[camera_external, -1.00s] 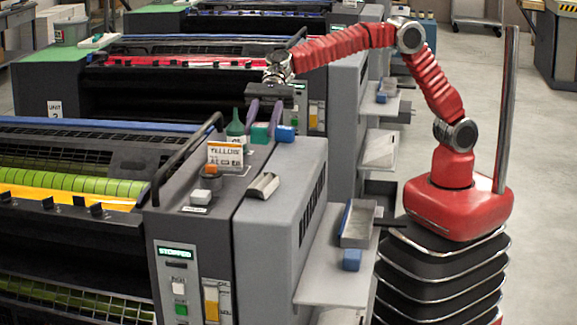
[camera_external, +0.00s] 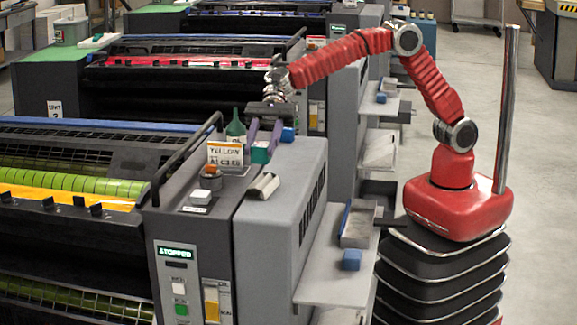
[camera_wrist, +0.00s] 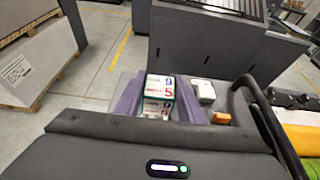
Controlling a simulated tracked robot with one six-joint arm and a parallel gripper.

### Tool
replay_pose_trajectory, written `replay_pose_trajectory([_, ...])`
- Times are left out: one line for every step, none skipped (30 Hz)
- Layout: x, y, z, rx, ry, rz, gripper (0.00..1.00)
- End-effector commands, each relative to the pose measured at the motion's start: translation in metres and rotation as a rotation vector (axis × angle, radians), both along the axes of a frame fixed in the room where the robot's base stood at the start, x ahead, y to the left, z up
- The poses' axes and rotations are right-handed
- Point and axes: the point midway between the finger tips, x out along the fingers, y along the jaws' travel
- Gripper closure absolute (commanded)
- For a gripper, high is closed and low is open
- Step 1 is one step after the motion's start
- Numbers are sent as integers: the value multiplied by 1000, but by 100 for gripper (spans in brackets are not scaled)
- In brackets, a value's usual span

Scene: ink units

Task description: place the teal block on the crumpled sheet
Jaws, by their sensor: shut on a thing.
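My gripper (camera_external: 262,145) has purple fingers and is shut on the teal block (camera_external: 260,154), over the top of the grey press unit. In the wrist view the fingers flank the block (camera_wrist: 160,88), whose face there shows pale labels with printed marks. Whether the block touches the surface below it is unclear. A bent silvery piece (camera_external: 263,186) lies on the unit's top, nearer the outside camera than the block. It may be the crumpled sheet, but I cannot tell for certain.
A blue block (camera_external: 288,134) is just right of my gripper. A shelf (camera_external: 325,270) on the right holds a tray and another blue block.

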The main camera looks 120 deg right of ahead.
Motion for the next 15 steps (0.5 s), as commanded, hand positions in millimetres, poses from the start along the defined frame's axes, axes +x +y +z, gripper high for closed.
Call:
replay_pose_trajectory([0, 0, 0, 0, 0, 0, 87])
replay_pose_trajectory([0, 0, 0, 0, 0, 0, 87])
replay_pose_trajectory([0, 0, 0, 0, 0, 0, 87])
replay_pose_trajectory([0, 0, -1, 0, 0, 0, 87])
replay_pose_trajectory([0, 0, -3, 1, 1, 1, 87])
replay_pose_trajectory([0, 0, -7, 0, 2, 1, 87])
replay_pose_trajectory([0, 0, -10, 0, 2, 1, 87])
replay_pose_trajectory([0, 0, -14, 1, 4, 1, 87])
replay_pose_trajectory([0, 0, -20, 0, 5, 1, 87])
replay_pose_trajectory([0, 0, -24, 1, 4, 1, 87])
replay_pose_trajectory([0, 0, -29, 2, 5, 0, 87])
replay_pose_trajectory([0, 0, -35, 0, 3, 1, 87])
replay_pose_trajectory([0, 0, -39, 1, 4, 1, 87])
replay_pose_trajectory([0, 0, -42, 1, 4, 1, 87])
replay_pose_trajectory([0, 0, -46, 1, 2, 0, 87])
